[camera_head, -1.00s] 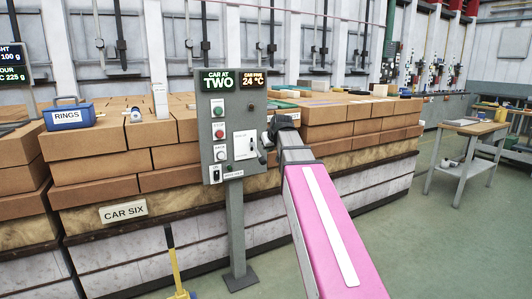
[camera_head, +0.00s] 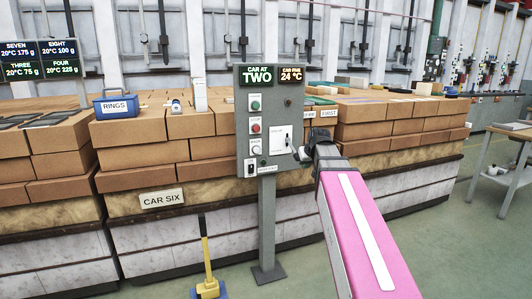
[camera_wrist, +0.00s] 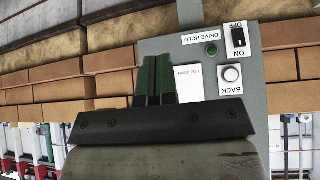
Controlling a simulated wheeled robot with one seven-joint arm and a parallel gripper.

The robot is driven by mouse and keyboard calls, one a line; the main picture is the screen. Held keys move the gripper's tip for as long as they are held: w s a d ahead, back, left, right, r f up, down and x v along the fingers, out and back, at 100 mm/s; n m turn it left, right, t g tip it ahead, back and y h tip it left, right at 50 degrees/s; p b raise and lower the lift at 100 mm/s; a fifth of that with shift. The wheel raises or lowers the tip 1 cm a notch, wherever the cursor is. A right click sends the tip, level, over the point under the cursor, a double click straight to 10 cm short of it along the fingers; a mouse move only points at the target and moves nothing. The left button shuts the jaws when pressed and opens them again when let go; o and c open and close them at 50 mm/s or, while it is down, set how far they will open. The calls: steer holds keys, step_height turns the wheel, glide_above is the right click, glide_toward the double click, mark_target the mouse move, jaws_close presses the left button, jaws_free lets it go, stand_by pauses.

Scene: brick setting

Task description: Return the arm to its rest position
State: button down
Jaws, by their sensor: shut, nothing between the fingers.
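My pink arm reaches up from the lower right in the head view. My gripper (camera_head: 302,156) is at its end, just right of the grey control panel (camera_head: 246,124). In the wrist view, my gripper (camera_wrist: 155,72) shows as two green fingers side by side, shut and empty. The fingers lie over the panel's edge in that view; I cannot tell whether they touch it. The panel also shows in the wrist view (camera_wrist: 255,98), with a BACK button (camera_wrist: 231,74), a black ON/OFF switch (camera_wrist: 238,38) and a green lamp (camera_wrist: 212,49). A white plate is partly hidden behind the fingers.
The panel stands on a grey post (camera_head: 266,225) on the green floor. Behind it is a long brick-stacked car labelled CAR SIX (camera_head: 162,199). A blue RINGS box (camera_head: 128,104) sits on top. A yellow-handled tool (camera_head: 207,262) stands in front. A workbench (camera_head: 500,165) is at right.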

steer(key=s+f+m+g, duration=0.1)
steer(key=s+f+g, duration=0.1)
steer(key=s+f, duration=0.5)
steer(key=s+a+f+g+h, duration=0.1)
steer(key=s+f, duration=0.6)
steer(key=f, duration=0.8)
steer(key=s+f+m+g, duration=0.1)
steer(key=s+f+g, duration=0.3)
steer(key=s+f, duration=0.3)
step_height(320, 180, down, 4)
steer(key=shift+s+a+m, duration=0.15)
steer(key=shift+a+m, duration=0.1)
steer(key=shift+m, duration=0.05)
